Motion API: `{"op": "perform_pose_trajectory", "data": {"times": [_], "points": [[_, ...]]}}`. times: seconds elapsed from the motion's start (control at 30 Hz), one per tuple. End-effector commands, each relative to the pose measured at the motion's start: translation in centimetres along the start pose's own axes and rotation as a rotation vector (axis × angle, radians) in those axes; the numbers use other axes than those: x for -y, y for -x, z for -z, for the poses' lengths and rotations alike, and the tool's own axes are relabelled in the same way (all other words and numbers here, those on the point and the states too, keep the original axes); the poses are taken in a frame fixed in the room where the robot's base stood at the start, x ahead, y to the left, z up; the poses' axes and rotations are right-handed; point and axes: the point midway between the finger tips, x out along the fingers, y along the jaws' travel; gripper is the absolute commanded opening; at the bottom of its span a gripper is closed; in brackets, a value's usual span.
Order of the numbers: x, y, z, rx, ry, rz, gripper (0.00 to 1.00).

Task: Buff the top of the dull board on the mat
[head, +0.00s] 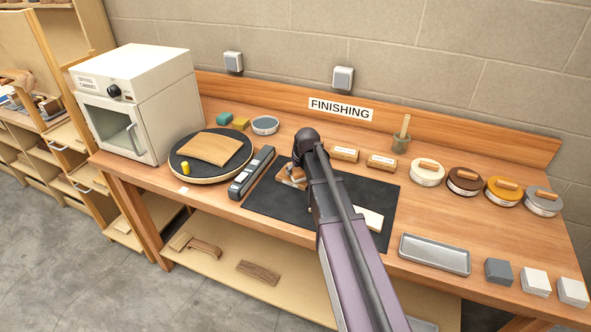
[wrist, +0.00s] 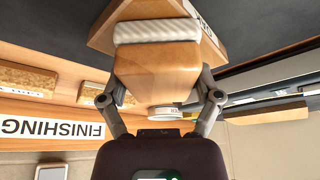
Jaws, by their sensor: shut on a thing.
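The black mat (head: 265,203) lies mid-bench. A brown wooden board (head: 287,183) is on its left part, partly hidden by my arm; its dullness cannot be judged. In the wrist view a wooden board (wrist: 104,32) lies just beyond the held pad. My gripper (wrist: 160,97) is shut on a wooden block (wrist: 157,72) with a white fluffy pad (wrist: 157,30) at its far end. In the head view my gripper (head: 306,150) is above the mat's left part, over the board. I cannot tell whether the pad touches it.
A pale flat piece (head: 368,217) lies on the mat's right side, partly behind my arm. A round turntable (head: 183,170) with a curved board (head: 212,148), a white cabinet (head: 150,100), several handled tins (head: 427,174), a metal tray (head: 435,255) and small blocks (head: 499,271) surround the mat.

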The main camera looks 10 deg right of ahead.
Motion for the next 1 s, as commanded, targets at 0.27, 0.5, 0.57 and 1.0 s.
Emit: {"op": "perform_pose_trajectory", "data": {"times": [0.27, 0.5, 0.57, 1.0], "points": [[-1.1, 0.5, -1.4, 0.0, 0.0, 0.001, 0.44], [-2.0, 0.8, -2.3, 0.001, 0.0, 0.0, 0.44], [-2.0, 0.8, -2.4, 0.001, 0.001, 0.0, 0.44], [-2.0, 0.7, -2.4, 0.004, 0.001, -0.001, 0.44]]}}
